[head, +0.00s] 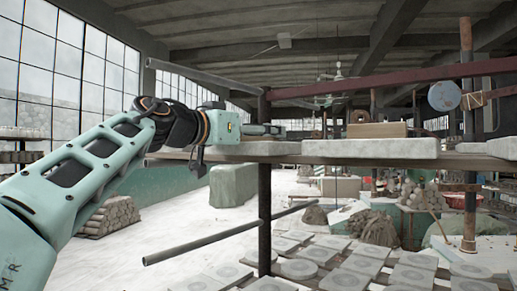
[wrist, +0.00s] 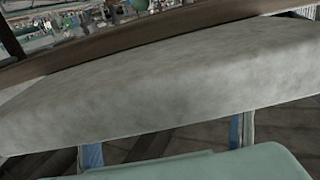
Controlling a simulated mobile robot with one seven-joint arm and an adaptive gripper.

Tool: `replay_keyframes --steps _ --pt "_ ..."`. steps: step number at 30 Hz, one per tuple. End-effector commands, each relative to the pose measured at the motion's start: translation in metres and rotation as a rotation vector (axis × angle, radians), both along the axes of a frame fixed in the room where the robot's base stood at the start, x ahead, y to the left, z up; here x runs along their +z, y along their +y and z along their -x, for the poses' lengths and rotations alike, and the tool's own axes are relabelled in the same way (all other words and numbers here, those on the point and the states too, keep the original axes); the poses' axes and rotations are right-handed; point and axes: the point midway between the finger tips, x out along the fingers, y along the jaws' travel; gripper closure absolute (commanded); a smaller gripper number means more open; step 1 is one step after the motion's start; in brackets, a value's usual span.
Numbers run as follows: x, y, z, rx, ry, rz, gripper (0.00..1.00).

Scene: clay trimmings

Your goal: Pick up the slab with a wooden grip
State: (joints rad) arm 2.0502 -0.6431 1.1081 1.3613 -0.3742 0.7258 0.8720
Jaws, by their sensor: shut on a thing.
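A pale slab (head: 370,148) lies on the raised shelf in the head view, with a brown wooden block (head: 377,130) on a lighter piece above it. My gripper (head: 272,130) is at shelf height, left of that block and apart from it, pointing right. In the wrist view a long grey slab (wrist: 160,85) crosses the picture in front of my gripper (wrist: 166,142). My two fingers stand well apart and run up to the slab's near edge, closed on it. Their tips are hidden behind it. No wooden grip shows clearly in the wrist view.
The shelf (head: 285,159) runs across on a dark upright post (head: 264,215). Another pale slab (head: 503,147) lies at its right end. A dark red rail (head: 390,84) passes above. Several flat tiles (head: 345,275) lie below, and a metal bar (head: 200,243) sticks out left.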

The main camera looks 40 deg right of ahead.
Motion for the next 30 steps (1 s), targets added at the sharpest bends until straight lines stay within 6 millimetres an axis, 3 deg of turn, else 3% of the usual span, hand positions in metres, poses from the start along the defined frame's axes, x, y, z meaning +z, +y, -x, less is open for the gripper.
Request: replay_keyframes --steps 1,9,20,30 --pt "0.0 0.0 0.0 0.0 0.0 0.0 0.59" --pt "0.003 0.001 0.0 0.001 -0.001 0.006 0.87" --pt "0.007 0.001 0.0 0.001 -0.001 0.006 0.87" --pt "0.041 0.004 0.003 0.004 -0.005 0.006 0.87"
